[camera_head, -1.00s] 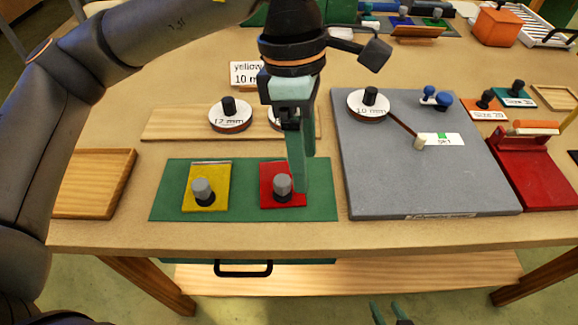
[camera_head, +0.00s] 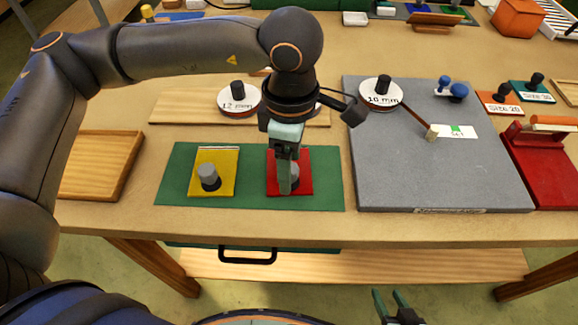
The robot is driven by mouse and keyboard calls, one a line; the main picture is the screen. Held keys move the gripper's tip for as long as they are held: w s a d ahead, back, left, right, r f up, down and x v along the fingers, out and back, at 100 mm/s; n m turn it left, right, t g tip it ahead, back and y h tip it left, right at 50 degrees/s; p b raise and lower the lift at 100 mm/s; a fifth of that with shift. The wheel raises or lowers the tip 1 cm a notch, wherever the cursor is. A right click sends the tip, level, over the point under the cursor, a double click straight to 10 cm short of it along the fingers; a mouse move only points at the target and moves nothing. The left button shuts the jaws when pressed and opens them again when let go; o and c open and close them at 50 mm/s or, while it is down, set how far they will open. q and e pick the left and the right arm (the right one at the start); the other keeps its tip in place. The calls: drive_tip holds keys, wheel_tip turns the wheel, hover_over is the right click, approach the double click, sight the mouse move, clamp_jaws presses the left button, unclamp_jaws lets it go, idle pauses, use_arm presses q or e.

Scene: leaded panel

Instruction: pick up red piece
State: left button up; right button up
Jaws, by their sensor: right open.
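The red piece (camera_head: 304,186) is a flat square with a grey-topped dark knob, lying on the right part of a green mat (camera_head: 255,192). My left gripper (camera_head: 287,186) points down over it, its fingers at the knob (camera_head: 295,172) and partly hiding it. The fingers are seen nearly edge-on, so I cannot tell whether they touch or grip the knob. The red piece appears flat on the mat. My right gripper (camera_head: 393,305) is open and empty at the bottom edge, in front of the table.
A yellow piece (camera_head: 225,163) with a grey knob lies left on the mat. A grey slab (camera_head: 440,176) with a 10 mm disc (camera_head: 367,91) is to the right. A wooden board (camera_head: 180,103) lies behind, and an empty wooden tray (camera_head: 97,160) stands at left.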

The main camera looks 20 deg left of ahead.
use_arm(q)
drive_tip(key=shift+f, duration=0.85)
drive_tip(key=shift+c, duration=0.2)
clamp_jaws()
